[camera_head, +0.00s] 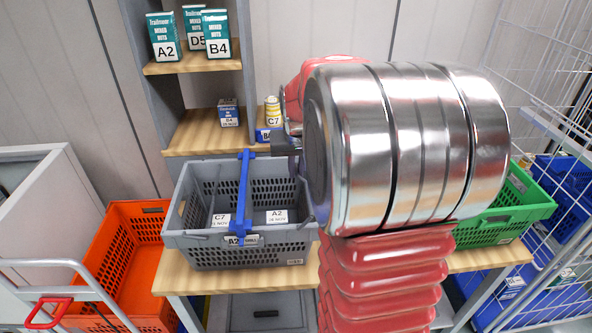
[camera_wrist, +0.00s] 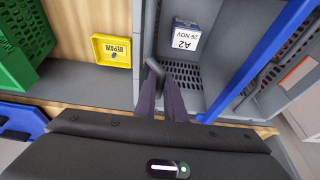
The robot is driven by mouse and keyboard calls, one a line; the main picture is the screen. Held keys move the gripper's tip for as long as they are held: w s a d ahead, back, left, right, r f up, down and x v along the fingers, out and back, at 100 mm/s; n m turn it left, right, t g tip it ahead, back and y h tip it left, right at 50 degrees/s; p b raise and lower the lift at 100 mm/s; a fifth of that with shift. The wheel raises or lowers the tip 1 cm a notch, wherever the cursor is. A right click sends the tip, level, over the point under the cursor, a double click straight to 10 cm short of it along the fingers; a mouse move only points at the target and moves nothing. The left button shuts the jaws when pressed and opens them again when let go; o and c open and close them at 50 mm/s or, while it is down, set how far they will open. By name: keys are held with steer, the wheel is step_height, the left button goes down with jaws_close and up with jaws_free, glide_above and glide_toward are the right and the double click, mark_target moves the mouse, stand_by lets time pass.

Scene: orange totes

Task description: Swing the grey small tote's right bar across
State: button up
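The grey small tote (camera_head: 205,258) stands on the wooden shelf, left of my arm in the head view. A blue bar (camera_head: 243,185) spans it from back to front near its middle; the wrist view shows a blue bar too (camera_wrist: 268,58). I cannot make out a separate right bar; my arm hides the tote's right end in the head view. In the wrist view, my gripper (camera_wrist: 158,85) has its dark fingers close together at the tote's side wall (camera_wrist: 147,35), near a dark grey piece. Whether they hold anything is unclear.
Small boxes labelled C7 (camera_head: 220,220) and A2 (camera_head: 277,216) are in the tote. A green tote (camera_head: 525,205) stands right, an orange tote (camera_head: 130,235) left. A yellow bin (camera_wrist: 112,50) lies beside the grey tote. Wire mesh (camera_head: 560,120) bounds the right.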

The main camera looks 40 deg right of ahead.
steer(key=shift+w+a+f, duration=0.25)
steer(key=shift+w+a, duration=0.25)
steer(key=shift+a, duration=0.2)
steer(key=shift+w+a+f, duration=0.4)
steer(key=shift+w+a, duration=0.05)
steer(key=shift+a, duration=0.25)
steer(key=shift+f, duration=0.1)
steer(key=shift+w+a+f, duration=0.4)
steer(key=shift+a+f, duration=0.15)
steer(key=shift+a, duration=0.05)
